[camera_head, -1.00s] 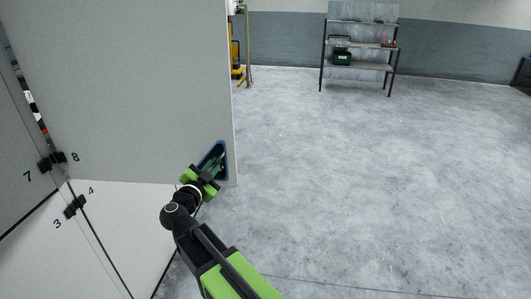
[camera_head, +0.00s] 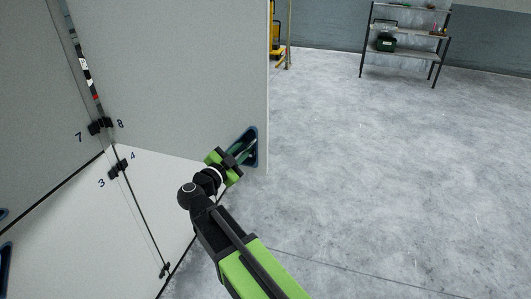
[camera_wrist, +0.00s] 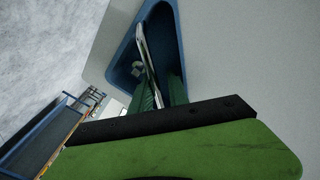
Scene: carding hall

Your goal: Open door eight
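Door eight is the large grey panel (camera_head: 190,75) in the head view, beside the number 8 (camera_head: 120,123). It stands swung out from the cabinet, hinged at its left. A narrow slit at the hinge side shows coloured things inside. Its handle is a metal bar (camera_wrist: 147,62) in a blue triangular recess (camera_wrist: 168,35), near the door's free lower right corner. My gripper (camera_head: 235,158) is at this recess. In the wrist view its green fingers reach into the recess on either side of the bar's lower part and appear closed on it.
Door 7 (camera_head: 35,110) is at left. The floor (camera_head: 390,180) to the right is clear. A shelf rack (camera_head: 405,35) stands at the back. The wrist view shows a blue-edged cart (camera_wrist: 40,140).

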